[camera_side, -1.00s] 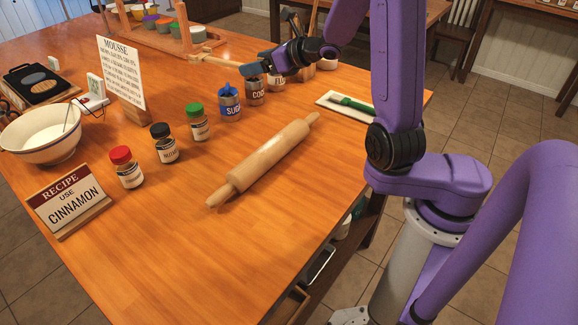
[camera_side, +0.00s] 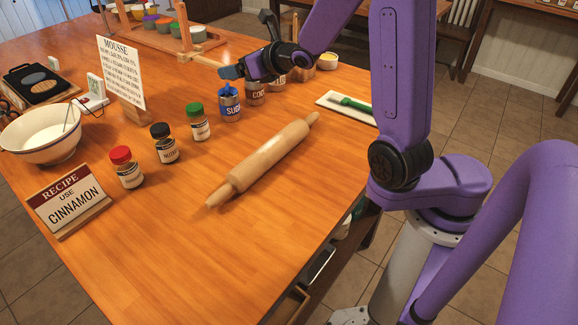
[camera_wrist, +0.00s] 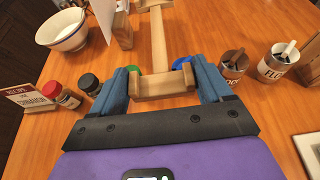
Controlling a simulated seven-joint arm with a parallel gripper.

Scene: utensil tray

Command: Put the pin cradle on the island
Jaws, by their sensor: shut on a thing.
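The pin cradle (camera_wrist: 164,86) is pale wood, with a notched end block and a long bar running away from me. My gripper (camera_wrist: 165,84) is shut on the near end block, one blue finger at each side. In the side view the cradle (camera_side: 208,62) reaches left from my gripper (camera_side: 231,71), above the back part of the wooden island (camera_side: 180,245). Whether it touches the island is hard to tell. Its far end is partly confused with the wooden frame behind.
A rolling pin (camera_side: 265,160) lies mid-island. A recipe sign (camera_side: 68,200), mousse card (camera_side: 121,72) and white bowl (camera_side: 40,134) are at left. The front is clear.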

